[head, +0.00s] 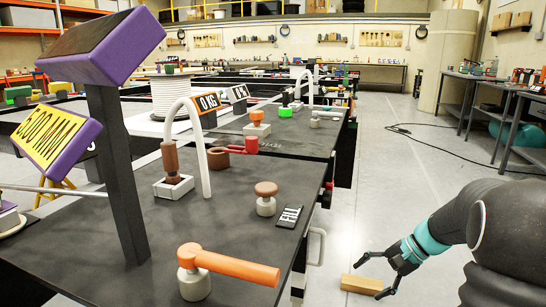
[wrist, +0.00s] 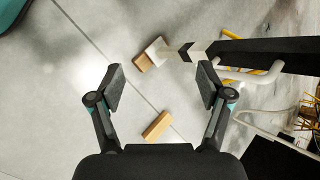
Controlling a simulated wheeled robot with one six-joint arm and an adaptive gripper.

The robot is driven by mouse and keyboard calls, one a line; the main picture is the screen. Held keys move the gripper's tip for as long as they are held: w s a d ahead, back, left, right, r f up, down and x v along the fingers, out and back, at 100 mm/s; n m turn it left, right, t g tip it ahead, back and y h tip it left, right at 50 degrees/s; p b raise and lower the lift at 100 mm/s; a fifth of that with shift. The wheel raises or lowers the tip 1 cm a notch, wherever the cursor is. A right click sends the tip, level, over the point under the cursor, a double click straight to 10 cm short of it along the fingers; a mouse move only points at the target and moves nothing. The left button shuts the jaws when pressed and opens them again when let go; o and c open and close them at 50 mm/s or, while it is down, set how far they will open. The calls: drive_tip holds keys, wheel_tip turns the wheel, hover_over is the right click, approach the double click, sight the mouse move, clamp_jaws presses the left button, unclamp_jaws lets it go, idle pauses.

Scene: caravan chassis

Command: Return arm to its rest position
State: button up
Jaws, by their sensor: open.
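My arm, dark with a teal band, reaches in from the right edge of the head view. My gripper (head: 378,273) hangs over the grey floor, to the right of the black workbench (head: 235,220). In the wrist view my gripper (wrist: 160,88) has its two dark fingers wide apart with nothing between the pads. A wooden block (head: 361,285) lies on the floor near the fingers in the head view. In the wrist view one wooden block (wrist: 157,126) shows between the fingers, lower down. A second wooden piece (wrist: 144,62) lies beyond the fingertips.
The bench holds an orange-handled valve (head: 230,266), a brown knob (head: 265,195), a FILL label (head: 289,216) and a white curved pipe (head: 195,135). A purple-edged sign post (head: 115,170) stands at left. A cable (head: 430,140) lies on the floor. The aisle floor is mostly clear.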

drive_tip(key=s+a+r+n+t+h+p, duration=0.2)
drive_tip(key=s+a+r+n+h+p, duration=0.1)
drive_tip(key=s+r, duration=0.5)
drive_tip(key=s+a+r+n+t+h+p, duration=0.2)
drive_tip(key=s+a+r+n+h+p, duration=0.2)
drive_tip(key=s+r, duration=0.4)
drive_tip(key=s+a+n, duration=0.1)
drive_tip(key=s+n, duration=0.1)
drive_tip(key=s, duration=0.5)
drive_tip(key=shift+s+a+r+n+h, duration=0.25)
drive_tip(key=shift+a+r+n+h, duration=0.05)
drive_tip(key=shift+a+r+h, duration=0.1)
drive_tip(key=shift+f, duration=0.1)
